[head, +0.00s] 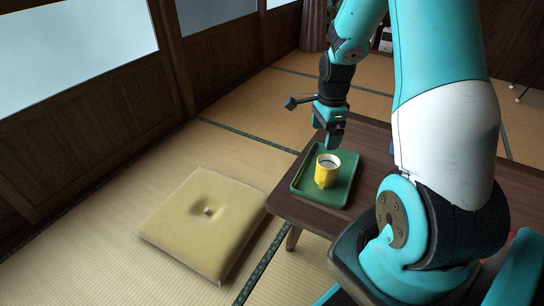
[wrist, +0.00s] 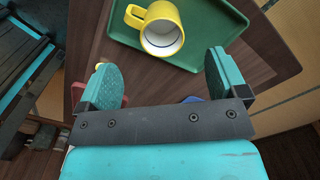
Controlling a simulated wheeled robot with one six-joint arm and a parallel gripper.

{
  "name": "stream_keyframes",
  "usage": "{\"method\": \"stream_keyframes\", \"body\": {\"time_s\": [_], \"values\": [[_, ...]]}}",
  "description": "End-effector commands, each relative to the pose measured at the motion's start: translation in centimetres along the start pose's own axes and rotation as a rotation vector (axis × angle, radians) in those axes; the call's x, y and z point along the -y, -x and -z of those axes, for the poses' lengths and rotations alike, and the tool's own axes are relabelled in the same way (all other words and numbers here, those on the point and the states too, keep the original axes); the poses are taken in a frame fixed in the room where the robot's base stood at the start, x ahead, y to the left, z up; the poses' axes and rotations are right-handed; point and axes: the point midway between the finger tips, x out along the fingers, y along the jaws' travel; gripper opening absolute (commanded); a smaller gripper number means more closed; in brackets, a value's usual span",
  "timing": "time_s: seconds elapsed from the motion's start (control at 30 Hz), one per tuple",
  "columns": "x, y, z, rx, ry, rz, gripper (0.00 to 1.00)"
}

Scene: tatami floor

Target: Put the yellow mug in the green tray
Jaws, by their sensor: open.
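The yellow mug (head: 326,171) stands upright on the green tray (head: 341,193), which lies on a dark wooden low table. In the wrist view the mug (wrist: 162,27) shows its white inside, with its handle towards the left, and the tray (wrist: 212,28) reaches beyond it. My gripper (wrist: 160,75) is open and empty, with nothing between its teal fingers. In the head view my gripper (head: 330,140) is above the tray, just behind the mug and apart from it.
The low table (head: 290,208) extends right, largely hidden by my arm. A beige floor cushion (head: 205,217) lies on the tatami to the left. In the wrist view, red and blue items (wrist: 190,99) show partly behind my gripper. Open tatami lies behind the table.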

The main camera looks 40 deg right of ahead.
Motion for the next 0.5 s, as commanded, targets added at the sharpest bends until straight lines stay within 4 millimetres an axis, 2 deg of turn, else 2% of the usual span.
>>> {"method": "stream_keyframes", "body": {"time_s": [0.03,0.07,0.17,0.2,0.27,0.3,0.4,0.5], "values": [[-0.3,1.7,-2.7,0.019,0.139,0.02,0.91],[-0.7,2.8,-4.6,0.034,0.248,0.03,0.91],[-4.1,7.2,-12.2,0.096,0.727,0.077,0.91],[-6.3,8.9,-15.1,0.122,0.944,0.099,0.91],[-10.0,11.2,-18.8,0.16,1.268,0.136,0.91],[-12.8,12.5,-20.8,0.183,1.477,0.162,0.91],[-19.3,14.9,-23.8,0.231,1.942,0.231,0.91],[-24.3,16.3,-24.8,0.266,2.287,0.291,0.91]]}}
